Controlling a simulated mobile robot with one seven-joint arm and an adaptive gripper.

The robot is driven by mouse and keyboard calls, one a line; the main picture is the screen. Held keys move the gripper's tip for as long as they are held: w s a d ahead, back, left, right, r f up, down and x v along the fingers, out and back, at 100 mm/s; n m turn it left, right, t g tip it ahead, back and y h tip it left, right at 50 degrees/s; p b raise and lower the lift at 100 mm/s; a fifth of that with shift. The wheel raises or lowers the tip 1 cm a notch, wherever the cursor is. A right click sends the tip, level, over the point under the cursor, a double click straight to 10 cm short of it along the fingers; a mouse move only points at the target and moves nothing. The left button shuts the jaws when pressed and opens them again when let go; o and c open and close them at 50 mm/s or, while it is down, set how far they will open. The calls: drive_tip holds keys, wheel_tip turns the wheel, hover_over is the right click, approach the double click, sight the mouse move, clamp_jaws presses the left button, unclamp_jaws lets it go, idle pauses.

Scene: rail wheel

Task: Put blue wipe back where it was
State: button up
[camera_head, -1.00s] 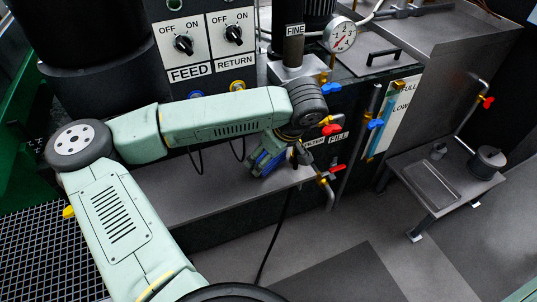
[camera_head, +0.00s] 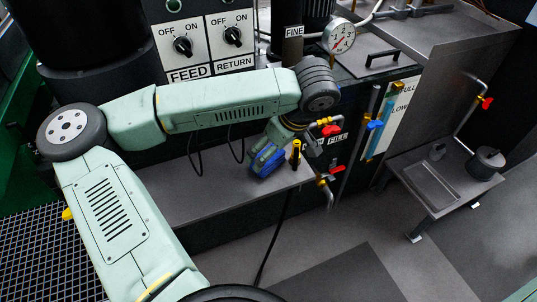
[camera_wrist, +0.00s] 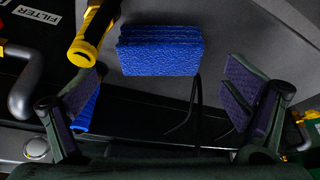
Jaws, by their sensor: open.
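The blue wipe (camera_wrist: 160,50) is a thick, folded, textured block in the upper middle of the wrist view. It appears to rest on the grey shelf and lies ahead of the fingers. My gripper (camera_wrist: 166,64) is open, with one purple-padded finger on each side and a gap between each finger and the wipe. In the head view the blue patch (camera_head: 267,161) by the end of my arm shows near the shelf's right end. My arm partly hides that spot, so finger contact cannot be judged there.
A yellow and black cylinder (camera_wrist: 95,35) stands close left of the wipe in the wrist view. Pipes with red-handled valves (camera_head: 331,130) crowd the shelf's right end. The grey shelf (camera_head: 190,190) is clear to the left. A black cable (camera_head: 272,240) hangs in front.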

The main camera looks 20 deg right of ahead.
drive_tip(key=v, duration=0.7)
drive_tip(key=shift+r, duration=0.2)
drive_tip(key=shift+s, duration=0.1)
